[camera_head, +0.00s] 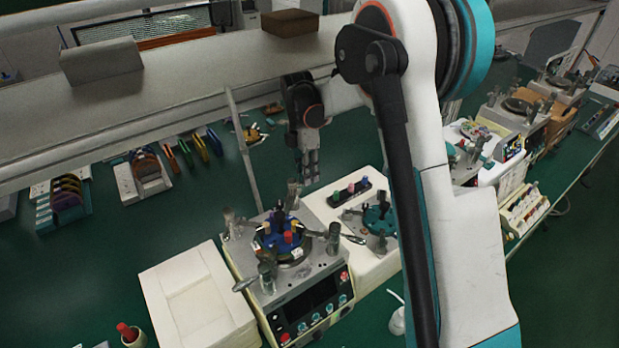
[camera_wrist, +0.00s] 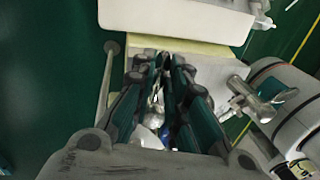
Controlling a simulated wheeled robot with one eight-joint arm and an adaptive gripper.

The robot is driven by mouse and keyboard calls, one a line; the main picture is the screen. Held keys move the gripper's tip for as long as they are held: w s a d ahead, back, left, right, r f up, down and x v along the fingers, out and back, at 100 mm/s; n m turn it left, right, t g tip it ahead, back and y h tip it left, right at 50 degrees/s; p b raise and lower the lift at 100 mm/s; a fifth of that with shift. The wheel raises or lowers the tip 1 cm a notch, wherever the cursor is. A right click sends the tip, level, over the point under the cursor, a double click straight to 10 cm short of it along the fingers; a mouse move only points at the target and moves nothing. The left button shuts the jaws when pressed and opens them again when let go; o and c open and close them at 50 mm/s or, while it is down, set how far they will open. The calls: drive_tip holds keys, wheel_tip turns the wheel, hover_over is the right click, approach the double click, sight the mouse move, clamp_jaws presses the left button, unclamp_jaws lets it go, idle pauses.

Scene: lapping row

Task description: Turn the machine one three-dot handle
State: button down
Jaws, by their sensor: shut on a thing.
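The nearest lapping machine (camera_head: 318,272) stands in the middle of the head view, with a round plate and several grey posts and lever handles on top. My gripper (camera_head: 311,172) points down at its back edge, by the rear post (camera_head: 293,192). In the wrist view my gripper (camera_wrist: 166,62) has its fingers close together around a shiny metal part (camera_wrist: 156,105), seemingly a handle, mostly hidden by the fingers. Another metal lever handle (camera_wrist: 252,98) stands to the right, apart from the fingers. I cannot make out dots on any handle.
A white box (camera_head: 200,300) stands left of the machine. A second machine with a teal plate (camera_head: 380,220) stands close on its right. A shelf (camera_head: 200,75) crosses above the green bench. Bottles in a black rack (camera_head: 349,191) stand behind.

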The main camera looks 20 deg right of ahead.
drive_tip(key=shift+w+n, duration=0.2)
drive_tip(key=shift+n, duration=0.3)
drive_tip(key=c, duration=1.6)
unclamp_jaws()
drive_tip(key=shift+r, duration=0.1)
drive_tip(key=r, duration=0.4)
drive_tip(key=w+r, duration=0.1)
drive_tip(key=r, duration=0.2)
drive_tip(key=w+a+r, duration=0.1)
drive_tip(key=r, duration=0.3)
drive_tip(key=shift+w+r, duration=0.15)
drive_tip(key=shift+r, duration=0.15)
